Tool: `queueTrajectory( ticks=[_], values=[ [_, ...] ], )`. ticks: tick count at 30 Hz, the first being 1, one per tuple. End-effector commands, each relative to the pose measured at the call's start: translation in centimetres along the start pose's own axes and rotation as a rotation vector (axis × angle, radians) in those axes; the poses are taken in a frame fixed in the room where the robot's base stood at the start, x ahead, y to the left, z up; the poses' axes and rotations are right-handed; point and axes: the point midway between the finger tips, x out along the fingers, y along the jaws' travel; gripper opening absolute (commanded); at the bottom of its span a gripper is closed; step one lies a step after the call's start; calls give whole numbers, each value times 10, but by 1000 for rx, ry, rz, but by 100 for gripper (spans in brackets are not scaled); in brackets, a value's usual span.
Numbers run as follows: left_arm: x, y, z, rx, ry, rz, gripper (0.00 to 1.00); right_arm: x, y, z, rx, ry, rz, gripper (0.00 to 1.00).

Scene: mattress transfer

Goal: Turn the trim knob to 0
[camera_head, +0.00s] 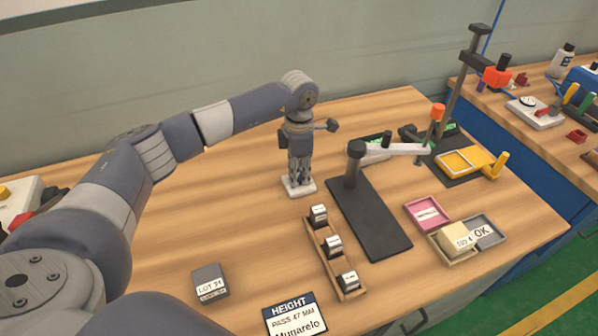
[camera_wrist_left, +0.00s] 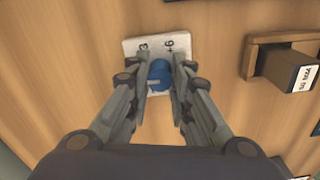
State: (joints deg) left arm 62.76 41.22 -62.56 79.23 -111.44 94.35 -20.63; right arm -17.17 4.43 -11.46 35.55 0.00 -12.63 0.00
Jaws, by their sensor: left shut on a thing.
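The trim knob is a blue round knob (camera_wrist_left: 159,72) on a white base plate (camera_wrist_left: 134,45) that bears printed marks, among them "+6" and a "3". In the head view the plate (camera_head: 299,188) lies on the wooden table, and my left gripper (camera_head: 300,178) points straight down over it, hiding the knob. In the left wrist view my left gripper (camera_wrist_left: 160,85) is shut on the knob, one finger on each side. The knob's pointer direction cannot be told. My right gripper is not in view.
A wooden rack (camera_head: 322,254) with several small labelled blocks stands to the right. A black stand (camera_head: 367,220) with a light arm is beyond it. A grey LOT block (camera_head: 210,283) and a HEIGHT sign (camera_head: 294,315) are nearer. Bare table surrounds the plate's left side.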

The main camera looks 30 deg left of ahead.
Motion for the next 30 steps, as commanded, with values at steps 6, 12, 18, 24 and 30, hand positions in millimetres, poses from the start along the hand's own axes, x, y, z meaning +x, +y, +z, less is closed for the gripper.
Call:
queueTrajectory(
  ticks=[6,12,18,24,30],
  values=[
    [-2,2,0,-2,-2,4,39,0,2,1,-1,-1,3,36],
    [-13,3,1,-2,-5,6,40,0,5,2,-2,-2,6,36],
    [-53,3,1,-2,-8,7,41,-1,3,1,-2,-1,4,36],
    [-92,1,0,0,-3,3,41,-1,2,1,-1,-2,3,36],
    [-115,0,0,0,-1,0,41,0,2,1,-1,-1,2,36]
  ],
)
